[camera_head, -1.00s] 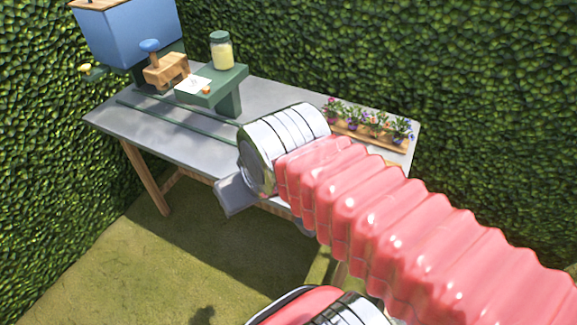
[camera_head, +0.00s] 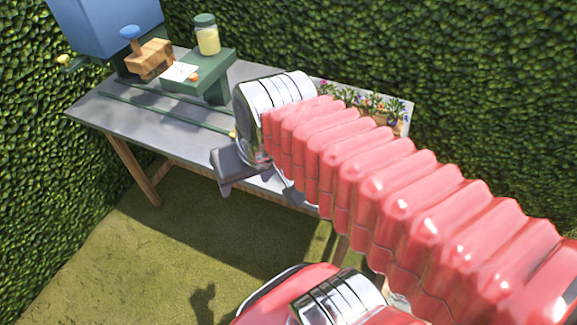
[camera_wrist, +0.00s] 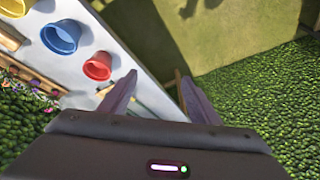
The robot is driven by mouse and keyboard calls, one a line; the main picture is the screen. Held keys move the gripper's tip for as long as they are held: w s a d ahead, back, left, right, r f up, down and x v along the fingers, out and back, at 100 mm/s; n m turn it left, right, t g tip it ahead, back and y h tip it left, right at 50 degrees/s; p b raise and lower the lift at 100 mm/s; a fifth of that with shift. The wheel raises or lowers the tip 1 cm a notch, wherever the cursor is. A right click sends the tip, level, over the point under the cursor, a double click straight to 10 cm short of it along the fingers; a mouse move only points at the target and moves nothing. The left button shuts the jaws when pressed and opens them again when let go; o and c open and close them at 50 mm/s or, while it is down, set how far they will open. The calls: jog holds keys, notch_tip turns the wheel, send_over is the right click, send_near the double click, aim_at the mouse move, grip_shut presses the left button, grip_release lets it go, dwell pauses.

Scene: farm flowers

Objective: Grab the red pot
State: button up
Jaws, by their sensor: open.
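The red pot (camera_wrist: 98,66) stands on the grey table in the wrist view, just left of my gripper's left finger and apart from it. My gripper (camera_wrist: 158,85) is open and empty, with its fingers pointing over the table's edge and the ground beyond. In the head view my gripper (camera_head: 232,170) is at the table's front edge, partly behind my wrist. The red pot is hidden behind my arm in the head view.
A blue pot (camera_wrist: 61,37) and a yellow pot (camera_wrist: 14,7) stand in line with the red one. A wooden tray of flowers (camera_head: 375,112) sits at the table's right. A green stand (camera_head: 215,70) with a jar (camera_head: 207,36) stands at the back.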

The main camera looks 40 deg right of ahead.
jog(key=o, duration=0.7)
jog(key=d+f+m+y, duration=0.1)
jog(key=m, duration=0.1)
jog(key=d+f+m+g, duration=0.1)
jog(key=f+m, duration=0.1)
jog(key=w+d+f+m+g+y, duration=0.1)
jog(key=f+m, duration=0.1)
jog(key=shift+d+f+m+y, duration=0.2)
jog(key=shift+d+m+y, duration=0.1)
jog(key=shift+d+m, duration=0.1)
jog(key=shift+o, duration=0.5)
jog(key=w+d+f+m+y, duration=0.2)
jog(key=d+f+m+y, duration=0.1)
jog(key=d+m, duration=0.2)
jog(key=shift+d+f+m+t+y, duration=0.15)
jog(key=shift+f+m+t+y, duration=0.2)
jog(key=shift+m, duration=0.85)
jog(key=d+f+m+t, duration=0.1)
jog(key=d+m+t, duration=0.1)
jog(key=d+m, duration=0.2)
jog(key=d+f+m+t, duration=0.2)
jog(key=d+m+t, duration=0.1)
jog(key=d+m, duration=0.2)
jog(key=d+f+m+t, duration=0.2)
jog(key=d+m, duration=0.3)
jog(key=d, duration=0.3)
jog(key=shift+s+d+t, duration=0.2)
jog(key=shift+s+t, duration=0.05)
jog(key=shift+t, duration=0.5)
jog(key=shift+x, duration=4.35)
